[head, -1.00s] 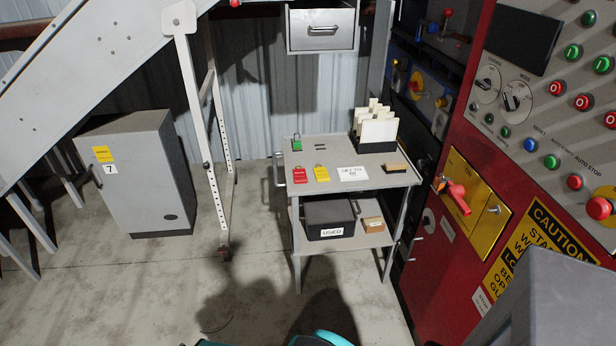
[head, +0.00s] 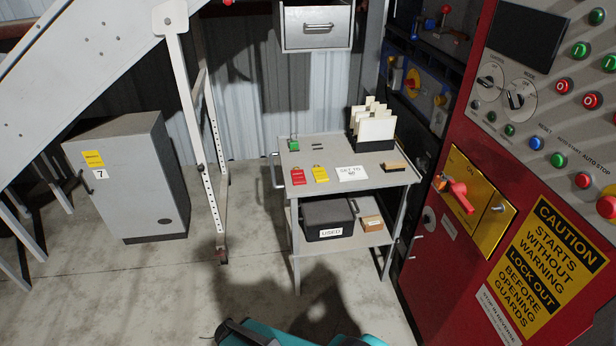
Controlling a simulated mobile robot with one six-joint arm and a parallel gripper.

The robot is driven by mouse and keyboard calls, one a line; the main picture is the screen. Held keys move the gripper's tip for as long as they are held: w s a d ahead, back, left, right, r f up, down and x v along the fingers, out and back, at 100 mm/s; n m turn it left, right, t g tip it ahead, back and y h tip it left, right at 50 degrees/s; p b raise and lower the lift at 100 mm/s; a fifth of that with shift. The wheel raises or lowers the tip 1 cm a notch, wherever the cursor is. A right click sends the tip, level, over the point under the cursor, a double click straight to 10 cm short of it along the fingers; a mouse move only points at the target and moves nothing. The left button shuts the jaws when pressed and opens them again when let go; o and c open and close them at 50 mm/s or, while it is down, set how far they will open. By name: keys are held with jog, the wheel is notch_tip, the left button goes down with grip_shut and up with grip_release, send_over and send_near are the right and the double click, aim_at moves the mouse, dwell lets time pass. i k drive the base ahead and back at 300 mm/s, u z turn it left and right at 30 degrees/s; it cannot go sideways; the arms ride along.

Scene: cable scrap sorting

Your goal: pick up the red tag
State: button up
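The red tag (head: 298,177) lies flat near the front left corner of the top of a grey cart (head: 330,187). A yellow tag (head: 320,174) lies just to its right, a small gap apart. Both carry small print that I cannot read. Nothing covers the red tag. My gripper is not in view; only teal and dark parts, which seem to be my own body, show at the bottom edge.
The cart top also holds a green padlock (head: 293,144), small dark pieces (head: 318,146), a white card (head: 352,173), a card rack (head: 374,128) and a brush-like block (head: 394,167). A "USED" bin (head: 328,220) sits below. A red control panel (head: 450,270) stands right. Floor in front is clear.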

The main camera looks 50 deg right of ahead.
aim_at(298, 178)
jog(key=u, duration=0.05)
jog(key=i, duration=1)
jog(key=z, duration=0.05)
